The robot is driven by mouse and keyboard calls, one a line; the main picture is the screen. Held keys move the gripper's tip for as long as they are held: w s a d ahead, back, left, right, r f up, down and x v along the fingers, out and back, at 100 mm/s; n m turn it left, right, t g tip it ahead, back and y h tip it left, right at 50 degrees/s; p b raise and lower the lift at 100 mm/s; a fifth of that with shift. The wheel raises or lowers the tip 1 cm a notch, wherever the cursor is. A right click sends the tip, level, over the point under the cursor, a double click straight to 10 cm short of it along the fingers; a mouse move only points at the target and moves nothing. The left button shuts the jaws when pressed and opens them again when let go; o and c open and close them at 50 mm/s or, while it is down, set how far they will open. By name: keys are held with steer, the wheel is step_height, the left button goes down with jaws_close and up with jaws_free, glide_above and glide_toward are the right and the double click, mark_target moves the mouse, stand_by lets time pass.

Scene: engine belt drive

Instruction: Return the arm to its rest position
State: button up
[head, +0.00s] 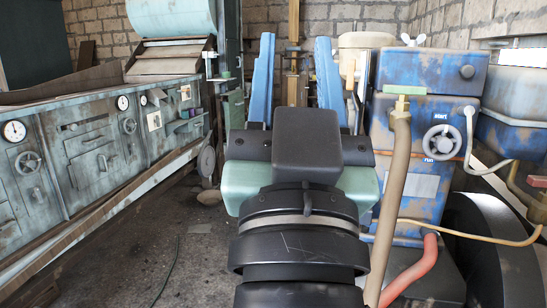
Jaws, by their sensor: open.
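My gripper (295,85) is in the middle of the head view, at the end of my dark arm, which rises from the bottom edge. Its two blue fingers stand upright and wide apart, pointing away from me. It is open, and nothing shows between the fingers except a wooden post (293,50) farther back. My arm hides part of the floor and the lower left part of the blue engine.
A blue worn engine (385,150) with a handwheel (442,142) marked start and run stands close on the right. A tan pipe (392,200) and a red hose (410,272) are near my arm. A grey-green bench (85,150) with gauges lines the left. Floor (190,245) between is mostly clear.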

steer(key=s+a+r+n+t+y, duration=0.2)
steer(key=s+r, duration=0.3)
steer(key=s, duration=0.1)
step_height(320, 180, up, 21)
steer(key=w+p, duration=0.1)
steer(key=p, duration=2.1)
steer(key=shift+w+m+h+p, duration=0.3)
steer(key=shift+p, duration=0.1)
steer(key=shift+r, duration=0.1)
